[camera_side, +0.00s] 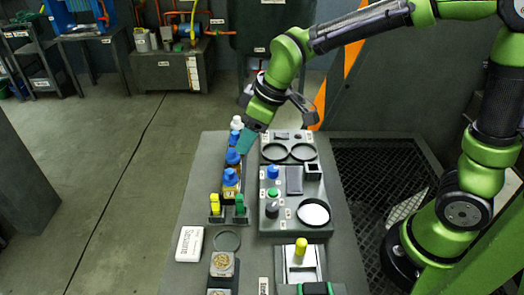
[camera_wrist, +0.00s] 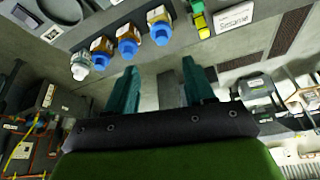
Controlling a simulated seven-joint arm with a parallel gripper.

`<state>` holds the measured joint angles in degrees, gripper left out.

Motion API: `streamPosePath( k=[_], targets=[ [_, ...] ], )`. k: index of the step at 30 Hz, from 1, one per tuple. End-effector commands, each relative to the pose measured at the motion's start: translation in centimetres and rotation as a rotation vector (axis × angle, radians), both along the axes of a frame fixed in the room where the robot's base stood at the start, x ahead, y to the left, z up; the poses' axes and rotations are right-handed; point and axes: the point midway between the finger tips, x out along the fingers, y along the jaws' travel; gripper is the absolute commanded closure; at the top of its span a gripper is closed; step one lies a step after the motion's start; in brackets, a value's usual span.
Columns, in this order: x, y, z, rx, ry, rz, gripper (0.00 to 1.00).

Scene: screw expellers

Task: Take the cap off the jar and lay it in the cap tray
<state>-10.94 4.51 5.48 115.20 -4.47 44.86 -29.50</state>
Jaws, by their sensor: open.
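I cannot tell which one the task means. A dark tray with two round recesses (camera_side: 289,165) lies to the right; whether it is the cap tray is unclear. My gripper (camera_wrist: 160,68) is open and empty. In the side view its teal fingers (camera_side: 246,142) are beside the row's far end, apparently above the table.
A dark fixture board (camera_side: 265,227) holds blue, green and dark knobs and a white round dish (camera_side: 313,213). Yellow and green items (camera_side: 227,206) stand at the near end of the row. A white labelled box (camera_side: 190,243) lies at the front left.

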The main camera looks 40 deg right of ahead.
Motion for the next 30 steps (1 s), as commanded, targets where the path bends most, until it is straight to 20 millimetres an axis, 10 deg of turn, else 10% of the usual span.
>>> streamPosePath(
  k=[9, 30],
  targets=[
    [1.9, 1.1, -5.4, 0.000, 0.003, -0.001, 0.47],
    [4.0, 2.6, -10.7, 0.001, -0.002, -0.003, 0.47]
  ],
)
